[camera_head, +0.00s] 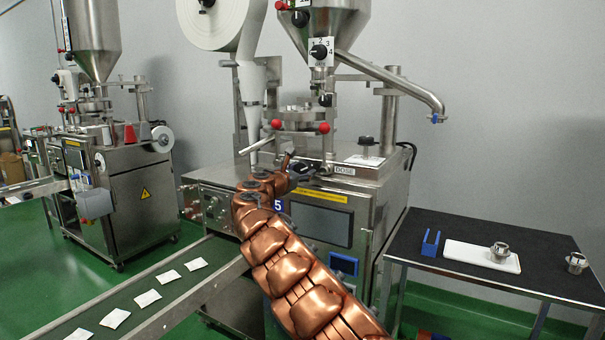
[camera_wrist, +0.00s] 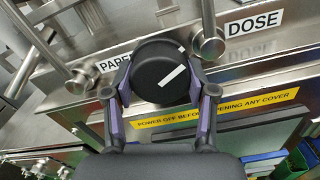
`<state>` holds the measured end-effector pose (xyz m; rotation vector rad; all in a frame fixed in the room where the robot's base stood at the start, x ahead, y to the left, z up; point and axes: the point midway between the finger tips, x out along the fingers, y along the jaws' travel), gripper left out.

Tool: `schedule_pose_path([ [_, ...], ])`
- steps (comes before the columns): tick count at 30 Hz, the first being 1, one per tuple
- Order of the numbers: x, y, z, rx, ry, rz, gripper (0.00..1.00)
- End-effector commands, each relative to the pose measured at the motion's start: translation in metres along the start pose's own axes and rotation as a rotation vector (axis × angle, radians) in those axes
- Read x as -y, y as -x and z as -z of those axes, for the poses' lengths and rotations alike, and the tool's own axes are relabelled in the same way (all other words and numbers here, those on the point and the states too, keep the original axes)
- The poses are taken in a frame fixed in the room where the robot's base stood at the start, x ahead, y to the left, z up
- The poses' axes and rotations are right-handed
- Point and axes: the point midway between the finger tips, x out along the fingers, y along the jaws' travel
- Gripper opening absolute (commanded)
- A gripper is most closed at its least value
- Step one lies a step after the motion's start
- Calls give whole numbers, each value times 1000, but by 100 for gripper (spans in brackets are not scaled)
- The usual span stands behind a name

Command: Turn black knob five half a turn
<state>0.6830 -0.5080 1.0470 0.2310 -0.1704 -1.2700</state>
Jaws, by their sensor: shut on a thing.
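A round black knob (camera_wrist: 152,66) with a white pointer bar sits between my fingers in the wrist view. The bar slants up to the right. My gripper (camera_wrist: 160,84) is shut on this knob, one purple-padded finger on each side. A blue sign with a 5 (camera_head: 278,205) shows on the machine front beside my arm.
A DOSE label (camera_wrist: 254,24) and a partly covered label are near the knob, with steel posts close by. A black table (camera_head: 470,230) stands at right. A conveyor (camera_head: 150,290) carries several teabags at lower left.

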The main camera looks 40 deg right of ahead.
Motion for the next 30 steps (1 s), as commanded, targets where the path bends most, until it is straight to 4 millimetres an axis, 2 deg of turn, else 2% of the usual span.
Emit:
schedule_pose_path([
  [8,-3,3,6,-3,-201,-5,21],
  [30,-4,3,8,-5,-905,-3,22],
])
